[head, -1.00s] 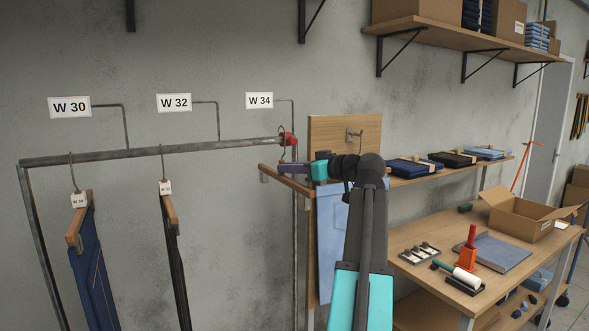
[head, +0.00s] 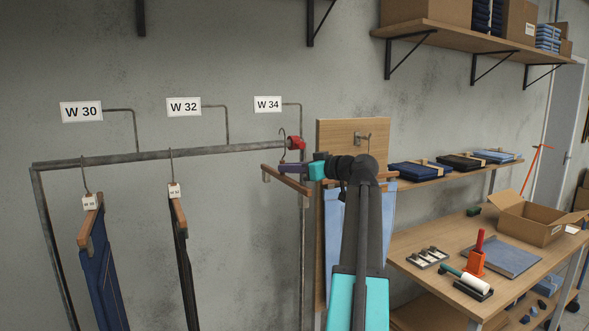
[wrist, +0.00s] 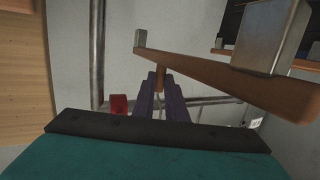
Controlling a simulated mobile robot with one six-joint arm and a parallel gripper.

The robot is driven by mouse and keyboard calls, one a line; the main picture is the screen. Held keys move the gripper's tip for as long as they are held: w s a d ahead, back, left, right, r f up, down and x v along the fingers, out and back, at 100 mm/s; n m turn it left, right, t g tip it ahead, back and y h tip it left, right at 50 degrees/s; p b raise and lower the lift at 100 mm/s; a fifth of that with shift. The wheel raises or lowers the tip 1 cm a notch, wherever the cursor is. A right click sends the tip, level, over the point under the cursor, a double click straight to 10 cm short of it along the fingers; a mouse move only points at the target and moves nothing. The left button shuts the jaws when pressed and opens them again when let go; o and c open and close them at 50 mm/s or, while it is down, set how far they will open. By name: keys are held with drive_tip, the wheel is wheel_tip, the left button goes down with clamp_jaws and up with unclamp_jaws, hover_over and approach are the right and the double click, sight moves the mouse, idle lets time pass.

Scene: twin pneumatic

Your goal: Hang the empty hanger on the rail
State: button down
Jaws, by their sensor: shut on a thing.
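The empty hanger has a wooden bar (head: 283,178) with metal clips and a thin wire hook (head: 283,143). My gripper (head: 291,169) is shut on the hanger's middle; in the wrist view its purple fingers (wrist: 161,100) pinch below the wooden bar (wrist: 215,77). The grey rail (head: 215,150) ends at a red cap (head: 297,142). The hook overlaps the rail just left of this cap in the head view; I cannot tell whether it rests on the rail or is in front of it. The red cap also shows in the wrist view (wrist: 118,104).
Trousers on hangers (head: 100,270) and black trousers (head: 184,265) hang farther left on the rail, under signs W 30 and W 32. The W 34 sign (head: 268,104) stands above the rail's end. A wooden board (head: 350,130) with a hook is on the right.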

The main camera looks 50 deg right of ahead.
sight(285, 176)
drive_tip(key=shift+w+d+f+b, duration=0.35)
drive_tip(key=shift+w+f+b, duration=0.2)
drive_tip(key=shift+w+f, duration=0.3)
drive_tip(key=shift+w+d+f+b, duration=0.35)
drive_tip(key=shift+w+f+b, duration=0.2)
drive_tip(key=shift+w+f, duration=0.3)
drive_tip(key=c, duration=1.7)
unclamp_jaws()
drive_tip(key=shift+s, duration=0.1)
drive_tip(key=s+b, duration=0.1)
drive_tip(key=s, duration=0.3)
drive_tip(key=s+r+b, duration=0.1)
drive_tip(key=s, duration=0.4)
drive_tip(key=s+r+b, duration=0.1)
drive_tip(key=s, duration=0.3)
drive_tip(key=shift+s+d, duration=0.15)
drive_tip(key=shift+s, duration=0.1)
